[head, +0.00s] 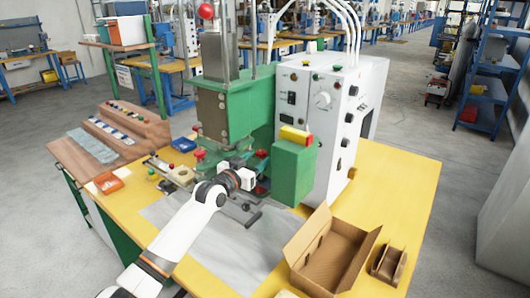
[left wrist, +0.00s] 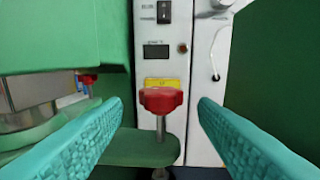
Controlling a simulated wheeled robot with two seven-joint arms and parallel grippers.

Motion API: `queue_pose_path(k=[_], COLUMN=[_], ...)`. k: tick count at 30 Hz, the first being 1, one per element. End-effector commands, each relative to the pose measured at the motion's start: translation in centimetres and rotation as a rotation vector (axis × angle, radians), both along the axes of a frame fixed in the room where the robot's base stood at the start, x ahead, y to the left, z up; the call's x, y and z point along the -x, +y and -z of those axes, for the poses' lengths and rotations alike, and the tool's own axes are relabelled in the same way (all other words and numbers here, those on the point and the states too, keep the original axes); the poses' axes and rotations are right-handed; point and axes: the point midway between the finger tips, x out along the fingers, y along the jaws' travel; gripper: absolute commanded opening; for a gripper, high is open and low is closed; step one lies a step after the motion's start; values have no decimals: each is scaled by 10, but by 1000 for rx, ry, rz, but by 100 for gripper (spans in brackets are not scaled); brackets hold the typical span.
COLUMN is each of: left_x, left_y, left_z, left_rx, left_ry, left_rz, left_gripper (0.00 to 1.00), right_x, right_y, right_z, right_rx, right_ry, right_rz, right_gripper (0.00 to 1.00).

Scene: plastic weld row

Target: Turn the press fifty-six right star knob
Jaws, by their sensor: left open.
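A red star knob (left wrist: 161,100) on an upright metal stem stands between the two teal fingers of my left gripper (left wrist: 160,112) in the left wrist view. The fingers are open, one on each side, with a gap to the knob. In the head view my left gripper (head: 250,181) is low at the front of the green press (head: 238,108). Red knobs show close to it, one behind (head: 262,154) and one to the left (head: 199,155). Which of them is the one between the fingers I cannot tell. My right gripper is not in view.
A white control cabinet (head: 325,120) stands right of the press, and a green block (head: 293,172) is close to the gripper's right. An open cardboard box (head: 330,255) is on the yellow table (head: 395,190). An orange tray (head: 108,183) lies at the left.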

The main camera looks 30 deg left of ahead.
Motion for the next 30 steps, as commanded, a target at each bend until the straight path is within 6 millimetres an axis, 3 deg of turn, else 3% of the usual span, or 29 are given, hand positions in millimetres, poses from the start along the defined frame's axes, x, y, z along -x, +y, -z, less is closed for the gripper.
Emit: queue_pose_path(k=[3, 9, 22, 30], left_x=[-24, -50, -58, -58], left_y=[0, 0, -1, -1], left_z=[-1, 1, 1, 1], left_rx=[2, 0, -1, -1], left_ry=[-1, 0, 1, 2], left_rz=[0, 0, 1, 1], left_gripper=[54, 54, 54, 10], right_x=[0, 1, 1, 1], right_y=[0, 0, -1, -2], right_z=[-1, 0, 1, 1], right_rx=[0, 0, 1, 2], right_ry=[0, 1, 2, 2], right_rz=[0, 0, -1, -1], right_gripper=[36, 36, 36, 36])
